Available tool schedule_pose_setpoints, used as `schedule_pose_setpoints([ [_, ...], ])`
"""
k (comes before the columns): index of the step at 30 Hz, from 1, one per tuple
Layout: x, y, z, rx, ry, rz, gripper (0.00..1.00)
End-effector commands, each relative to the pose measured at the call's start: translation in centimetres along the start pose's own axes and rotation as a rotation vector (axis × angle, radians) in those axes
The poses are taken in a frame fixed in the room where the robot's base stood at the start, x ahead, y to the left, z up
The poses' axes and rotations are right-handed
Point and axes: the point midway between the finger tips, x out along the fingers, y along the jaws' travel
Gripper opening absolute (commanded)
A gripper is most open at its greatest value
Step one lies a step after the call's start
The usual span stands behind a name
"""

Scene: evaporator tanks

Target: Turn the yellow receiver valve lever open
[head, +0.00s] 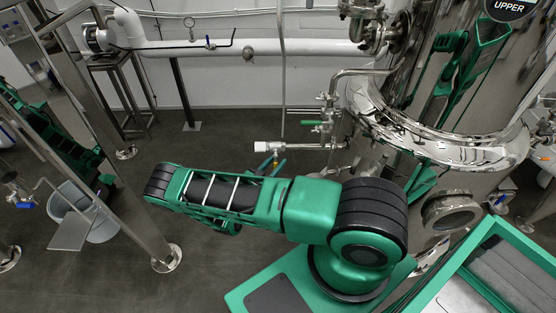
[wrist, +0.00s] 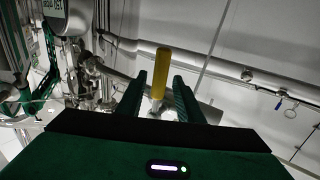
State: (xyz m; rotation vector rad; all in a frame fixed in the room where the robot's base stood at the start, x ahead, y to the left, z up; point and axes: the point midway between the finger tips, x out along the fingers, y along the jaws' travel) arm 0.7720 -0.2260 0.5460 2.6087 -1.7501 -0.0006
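The yellow valve lever (wrist: 162,62) shows in the wrist view as a short upright bar with a silvery lower end. My gripper (wrist: 160,77) is open, with one dark green finger on each side of the lever. A gap shows between the lever and each finger. I cannot tell how deep the lever sits between the fingertips. In the head view my green arm covers much of the middle, and I cannot make out the yellow lever clearly there.
A polished steel tank (head: 440,120) stands at the right. Beside it are a green-handled valve (head: 315,123) and a white cylindrical fitting (head: 272,146). A steel post (head: 120,200) and a grey bucket (head: 90,215) stand at the left. Open dark floor lies between.

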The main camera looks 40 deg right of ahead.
Motion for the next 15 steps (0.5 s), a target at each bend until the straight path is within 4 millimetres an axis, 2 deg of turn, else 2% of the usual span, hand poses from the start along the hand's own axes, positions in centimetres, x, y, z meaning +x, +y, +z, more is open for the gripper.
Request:
schedule_pose_setpoints([
  [6, 2.4, 0.0, 0.0, 0.000, 0.000, 0.001, 0.33],
  [15, 3.0, 0.0, 0.0, -0.001, -0.001, 0.000, 0.33],
])
